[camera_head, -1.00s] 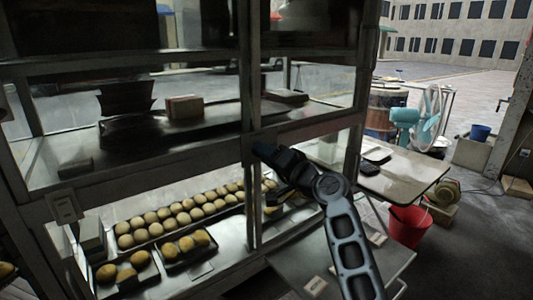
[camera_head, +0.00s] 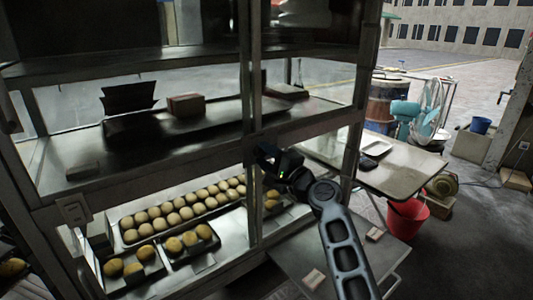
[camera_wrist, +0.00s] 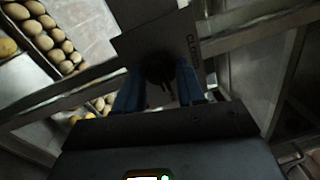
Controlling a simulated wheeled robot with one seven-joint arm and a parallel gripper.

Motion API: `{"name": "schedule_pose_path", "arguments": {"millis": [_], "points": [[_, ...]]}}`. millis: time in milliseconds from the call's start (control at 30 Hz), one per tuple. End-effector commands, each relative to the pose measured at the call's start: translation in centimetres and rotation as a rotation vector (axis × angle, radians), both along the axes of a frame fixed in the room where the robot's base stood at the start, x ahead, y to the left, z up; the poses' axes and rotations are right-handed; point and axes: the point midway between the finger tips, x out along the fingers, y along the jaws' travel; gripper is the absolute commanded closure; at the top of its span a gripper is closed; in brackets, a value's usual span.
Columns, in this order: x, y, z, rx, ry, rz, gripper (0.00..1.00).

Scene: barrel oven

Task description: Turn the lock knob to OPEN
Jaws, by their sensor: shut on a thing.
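The lock knob (camera_wrist: 160,70) is a dark round knob on a grey lock plate (camera_wrist: 150,35) in the wrist view. The plate carries the letters "CLOS" on its right side, the rest being hidden. My gripper (camera_wrist: 158,92) has its two blue fingers on either side of the knob and is shut on it. In the head view my gripper (camera_head: 272,158) is at the cabinet's middle post, and the knob is hidden behind it.
The metal-framed cabinet (camera_head: 252,100) holds trays of round buns (camera_head: 185,205) on its lower shelf. A table (camera_head: 400,170) and a red bucket (camera_head: 407,218) stand to the right. A low metal table (camera_head: 290,262) is below my arm.

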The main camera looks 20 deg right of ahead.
Motion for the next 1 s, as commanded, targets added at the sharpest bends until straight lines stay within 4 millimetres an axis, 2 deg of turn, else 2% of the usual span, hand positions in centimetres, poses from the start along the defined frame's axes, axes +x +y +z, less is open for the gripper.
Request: {"name": "schedule_pose_path", "arguments": {"millis": [600, 633, 867, 1000], "points": [[0.02, -0.17, -0.04, 0.038, 0.012, -0.004, 0.92], [0.02, -0.17, -0.04, 0.038, 0.012, -0.004, 0.58], [0.01, -0.09, -0.03, 0.037, 0.011, -0.002, 0.36], [0.01, -0.05, -0.02, 0.036, 0.011, -0.001, 0.36]]}}
